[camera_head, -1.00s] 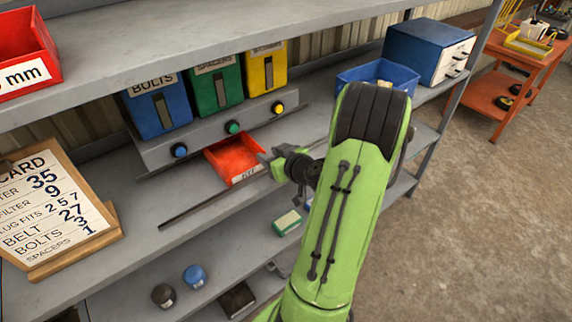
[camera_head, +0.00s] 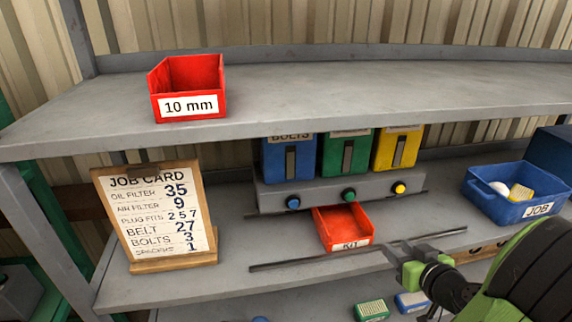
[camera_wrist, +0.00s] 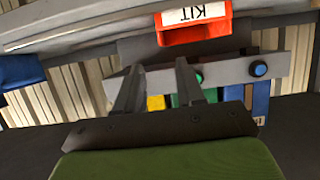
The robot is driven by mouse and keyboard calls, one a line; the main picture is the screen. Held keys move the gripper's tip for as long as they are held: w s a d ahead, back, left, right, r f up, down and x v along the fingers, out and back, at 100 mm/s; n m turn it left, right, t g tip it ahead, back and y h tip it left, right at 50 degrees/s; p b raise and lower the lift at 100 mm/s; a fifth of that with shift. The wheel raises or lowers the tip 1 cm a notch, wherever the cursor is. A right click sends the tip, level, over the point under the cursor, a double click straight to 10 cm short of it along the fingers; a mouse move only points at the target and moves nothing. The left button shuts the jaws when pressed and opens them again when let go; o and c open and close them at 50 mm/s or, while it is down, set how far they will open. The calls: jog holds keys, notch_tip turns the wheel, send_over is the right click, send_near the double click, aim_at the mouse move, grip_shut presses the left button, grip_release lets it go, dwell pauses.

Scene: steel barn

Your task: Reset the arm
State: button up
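My arm is lime green with dark joints and reaches in from the lower right of the head view. My gripper (camera_head: 425,246) is near the front of the middle shelf, to the right of the red KIT bin (camera_head: 343,228). In the wrist view its two grey fingers (camera_wrist: 158,82) stand apart with nothing between them. The KIT bin also shows in the wrist view (camera_wrist: 194,36), upside down and beyond the fingertips. The gripper does not appear to touch the bin.
Blue, green and yellow dispensers (camera_head: 290,160) stand behind a button panel (camera_head: 325,196). A job card (camera_head: 155,212) stands left, a blue JOB bin (camera_head: 515,192) right. A red 10 mm bin (camera_head: 188,88) sits on the upper shelf (camera_head: 300,95). A thin dark rail (camera_head: 300,262) runs along the shelf front.

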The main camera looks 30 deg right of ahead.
jog(key=w+a+n+g+y, duration=0.2)
jog(key=a+g+y, duration=0.1)
jog(key=a, duration=0.6)
jog(key=w+a+n+g+y, duration=0.2)
jog(key=w+a+n+y, duration=0.1)
jog(key=a, duration=0.7)
jog(key=s+a+r+m+g+h, duration=0.1)
jog(key=s+a+r, duration=0.3)
jog(key=s+a, duration=0.5)
jog(key=s+g+h, duration=0.1)
jog(key=s, duration=0.1)
jog(key=shift+s+r+m, duration=0.35)
jog(key=shift+s+m, duration=0.05)
